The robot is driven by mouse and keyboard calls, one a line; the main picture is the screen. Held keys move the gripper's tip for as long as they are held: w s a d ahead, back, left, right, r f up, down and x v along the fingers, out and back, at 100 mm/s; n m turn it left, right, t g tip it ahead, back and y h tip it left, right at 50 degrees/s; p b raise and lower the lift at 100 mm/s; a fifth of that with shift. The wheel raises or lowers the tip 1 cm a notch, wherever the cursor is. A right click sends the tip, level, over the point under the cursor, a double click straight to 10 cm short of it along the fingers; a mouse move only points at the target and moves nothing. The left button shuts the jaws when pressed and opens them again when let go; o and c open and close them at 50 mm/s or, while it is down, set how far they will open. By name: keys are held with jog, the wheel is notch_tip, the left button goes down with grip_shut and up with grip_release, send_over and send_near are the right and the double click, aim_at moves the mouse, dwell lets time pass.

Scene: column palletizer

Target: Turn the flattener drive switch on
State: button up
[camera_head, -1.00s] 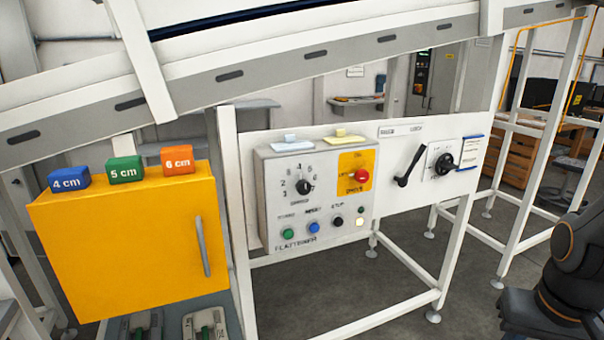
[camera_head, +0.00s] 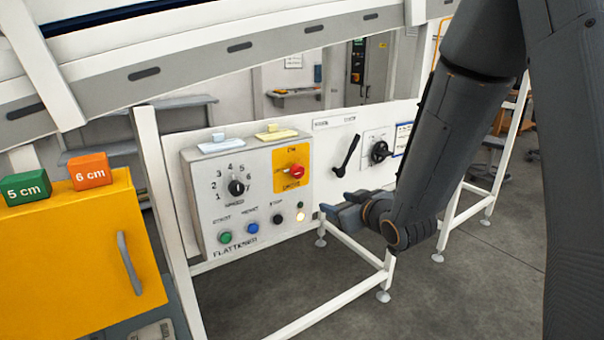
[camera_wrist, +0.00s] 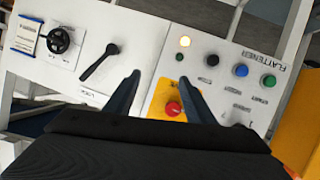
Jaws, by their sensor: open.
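The flattener control box (camera_head: 205,185) is a grey panel left of centre in the head view. Its drive switch (camera_head: 297,171) is a red knob on a yellow plate at the upper right of the box. In the wrist view the red drive switch (camera_wrist: 173,108) shows between my two fingers, on the yellow plate (camera_wrist: 166,92). My gripper (camera_head: 335,210) is open and empty, in front of the panel's lower right and apart from the switch. In the wrist view its fingers (camera_wrist: 158,82) point towards the panel. The exact gap to the switch cannot be told.
A black speed dial (camera_head: 236,188), a green button (camera_head: 225,238), a blue button (camera_head: 252,228), a black button (camera_head: 277,219) and a lit lamp (camera_head: 300,216) are on the box. A black lever (camera_head: 347,155) and handwheel (camera_head: 380,152) sit to the right. A yellow cabinet (camera_head: 75,250) stands left.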

aim_at(300, 172)
jog(key=w+a+r+n+y+p, duration=0.1)
jog(key=w+a, duration=0.1)
jog(key=a, duration=0.1)
jog(key=w+a+r+t+y+p, duration=0.1)
jog(key=w+a+r+y, duration=0.1)
jog(key=a, duration=0.1)
jog(key=w+a+r+n+t+y, duration=0.1)
jog(key=w+a+r, duration=0.1)
jog(key=w+a, duration=0.1)
jog(key=shift+a+r+n+y+p, duration=0.1)
jog(key=shift+a+n+y+p, duration=0.2)
jog(key=shift+a+y+p, duration=0.1)
jog(key=shift+c, duration=0.2)
jog(key=shift+d, duration=0.1)
jog(key=c, duration=1)
